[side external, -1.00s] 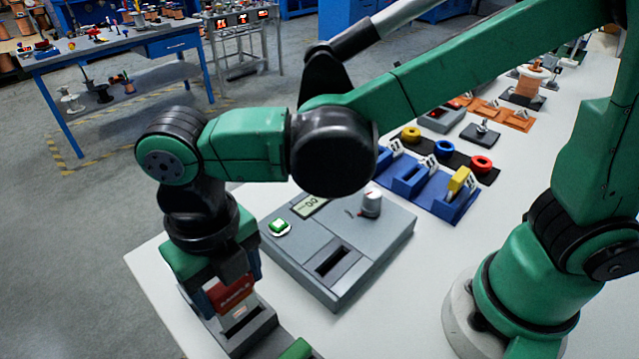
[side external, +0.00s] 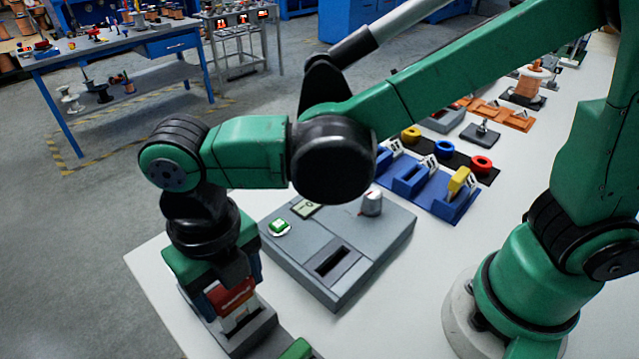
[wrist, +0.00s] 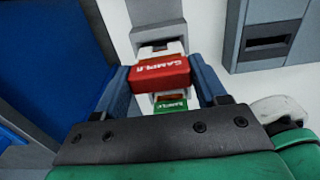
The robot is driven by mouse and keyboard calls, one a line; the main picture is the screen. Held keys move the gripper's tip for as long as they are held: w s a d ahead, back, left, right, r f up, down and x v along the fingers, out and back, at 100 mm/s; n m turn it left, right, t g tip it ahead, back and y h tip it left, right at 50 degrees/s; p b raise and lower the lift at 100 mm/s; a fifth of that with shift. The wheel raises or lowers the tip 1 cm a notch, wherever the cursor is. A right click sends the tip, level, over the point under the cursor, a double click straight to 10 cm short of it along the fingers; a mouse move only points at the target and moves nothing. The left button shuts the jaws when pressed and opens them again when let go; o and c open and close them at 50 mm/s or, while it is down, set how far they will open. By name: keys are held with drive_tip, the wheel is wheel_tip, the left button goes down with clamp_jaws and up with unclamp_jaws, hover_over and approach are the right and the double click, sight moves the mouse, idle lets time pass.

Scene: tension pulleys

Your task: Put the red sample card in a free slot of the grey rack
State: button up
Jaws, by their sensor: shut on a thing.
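The red sample card (side external: 230,294) has a red top with white lettering and a white lower part. My gripper (side external: 226,278) is shut on its red top, and the card stands over the grey rack (side external: 262,332) at the table's front left. In the wrist view the red card (wrist: 160,75) lies between my two blue fingers (wrist: 163,84). I cannot tell whether its lower edge is inside a slot. A green sample card (wrist: 170,104) shows just beside it in the wrist view; its green top (side external: 297,349) is at the bottom edge of the side view.
A grey device (side external: 355,257) with a green button, small display, knob and dark slot stands right of the rack. Behind it is a blue holder (side external: 432,190) with a yellow piece. Colored rings (side external: 444,149) lie farther back.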

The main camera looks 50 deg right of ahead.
sight(242, 318)
drive_tip(key=shift+f, duration=1.75)
idle(1.1)
drive_tip(key=o, duration=1.3)
drive_tip(key=shift+r, duration=4)
